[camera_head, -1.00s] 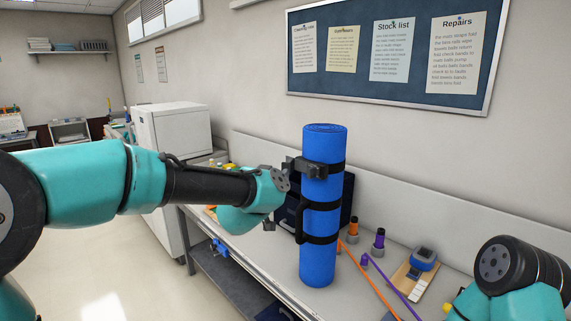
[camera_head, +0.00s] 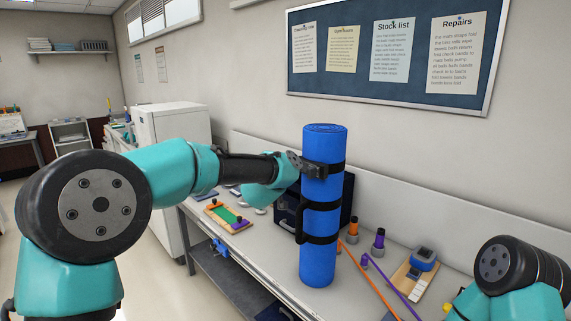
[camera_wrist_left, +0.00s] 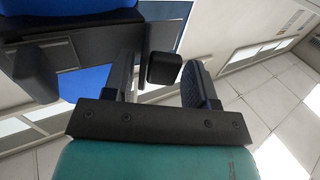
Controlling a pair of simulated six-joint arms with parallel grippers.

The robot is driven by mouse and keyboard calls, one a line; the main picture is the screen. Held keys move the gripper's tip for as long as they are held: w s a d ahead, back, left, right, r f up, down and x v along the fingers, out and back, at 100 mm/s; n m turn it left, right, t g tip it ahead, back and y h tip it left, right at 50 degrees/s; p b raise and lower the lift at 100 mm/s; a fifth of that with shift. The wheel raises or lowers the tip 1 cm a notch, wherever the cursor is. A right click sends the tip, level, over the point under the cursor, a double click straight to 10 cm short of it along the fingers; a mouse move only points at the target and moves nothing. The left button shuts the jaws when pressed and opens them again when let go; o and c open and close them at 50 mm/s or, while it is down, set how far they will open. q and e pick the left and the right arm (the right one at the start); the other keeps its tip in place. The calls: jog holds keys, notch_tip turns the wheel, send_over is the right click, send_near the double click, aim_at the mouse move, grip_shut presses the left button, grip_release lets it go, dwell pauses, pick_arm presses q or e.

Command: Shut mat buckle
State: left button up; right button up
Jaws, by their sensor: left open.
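A blue rolled mat (camera_head: 320,265) stands upright on the bench. Black straps go round it, and the upper strap (camera_head: 337,168) carries a dark buckle (camera_head: 314,170) on the mat's left side. My left gripper (camera_head: 298,162) is at that buckle, coming from the left and partly covering its left end. In the left wrist view my left gripper (camera_wrist_left: 160,65) is open, with a dark buckle block (camera_wrist_left: 164,68) between its fingers and visible gaps on both sides. The mat also fills the upper left there (camera_wrist_left: 84,83). My right gripper is out of view.
A dark case (camera_head: 285,215) stands close behind the mat. Orange and purple rods, small cylinders and a blue device (camera_head: 423,258) lie to the right. The wall is close behind.

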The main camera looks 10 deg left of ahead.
pick_arm(q)
jog(key=shift+c, duration=0.4)
jog(key=c, duration=0.7)
jog(key=shift+c, duration=0.2)
jog(key=shift+d+r+n+y, duration=0.1)
jog(key=shift+n+y, duration=0.2)
jog(key=shift+y, duration=0.2)
jog(key=shift+s+d+n+y, duration=0.2)
jog(key=shift+n+y, duration=0.4)
jog(key=shift+y, duration=0.35)
jog(key=shift+s+d+n+y, duration=0.1)
jog(key=shift+d+n+y, duration=0.1)
jog(key=shift+n+y, duration=0.6)
jog(key=o, duration=0.8)
jog(key=shift+a+m, duration=0.1)
jog(key=shift+m, duration=0.3)
